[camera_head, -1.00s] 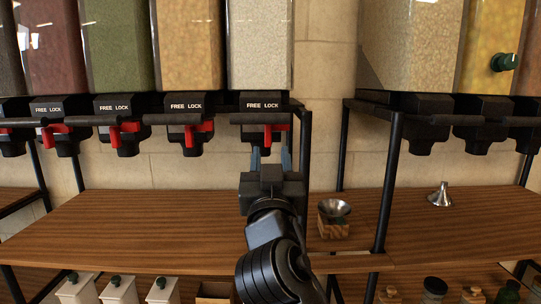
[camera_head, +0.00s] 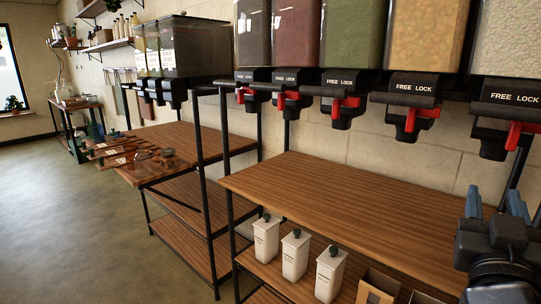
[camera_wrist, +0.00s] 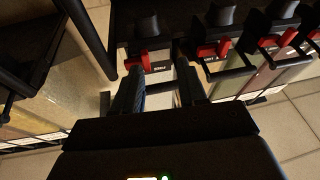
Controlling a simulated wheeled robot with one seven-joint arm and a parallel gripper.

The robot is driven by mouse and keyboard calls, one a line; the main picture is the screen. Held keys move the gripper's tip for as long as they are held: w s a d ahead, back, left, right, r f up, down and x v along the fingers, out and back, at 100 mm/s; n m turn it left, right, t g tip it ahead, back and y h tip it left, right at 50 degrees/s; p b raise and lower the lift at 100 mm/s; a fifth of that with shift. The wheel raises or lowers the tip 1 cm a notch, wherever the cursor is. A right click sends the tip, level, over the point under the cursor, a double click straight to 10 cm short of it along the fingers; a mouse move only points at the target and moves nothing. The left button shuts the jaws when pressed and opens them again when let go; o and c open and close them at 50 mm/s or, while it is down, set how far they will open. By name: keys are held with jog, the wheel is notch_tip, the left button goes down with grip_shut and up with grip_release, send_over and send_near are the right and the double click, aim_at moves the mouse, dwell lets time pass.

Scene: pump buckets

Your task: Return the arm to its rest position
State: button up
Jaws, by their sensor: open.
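My gripper (camera_head: 495,205) is at the right edge of the head view, in front of the wooden shelf and below the rightmost dispenser's red lever (camera_head: 517,135). Its two blue-grey fingers are apart with nothing visible between them. In the wrist view, my gripper (camera_wrist: 160,85) shows its fingers spread on both sides of a pale dispenser front. A red lever (camera_wrist: 146,62) is beyond the fingertips; I cannot tell how near it is. Most of my arm is outside the head view.
A row of dispensers (camera_head: 345,40) hangs over a mostly bare wooden shelf (camera_head: 320,200). White containers (camera_head: 295,253) stand on the lower shelf. A second rack (camera_head: 180,145) with a cluttered board (camera_head: 130,155) stands left. Open floor (camera_head: 60,210) lies at the left.

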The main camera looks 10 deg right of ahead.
jog(key=s+a+f+n+t+y, duration=0.1)
jog(key=s+a+f+n+y, duration=0.35)
jog(key=f, duration=0.35)
jog(key=s+a+f+n+y, duration=0.3)
jog(key=s+a+f+y, duration=0.25)
jog(key=f, duration=0.25)
jog(key=s+a+f+g+y, duration=0.1)
jog(key=s+a+y, duration=0.1)
jog(key=s, duration=0.8)
jog(key=s+a+f+g+y+p, duration=0.1)
jog(key=s+a, duration=0.3)
jog(key=s, duration=0.6)
jog(key=shift+s+a+f+y, duration=0.25)
jog(key=shift+f+y, duration=0.25)
jog(key=shift+y, duration=0.2)
jog(key=shift+a+m, duration=0.1)
jog(key=shift+m, duration=0.15)
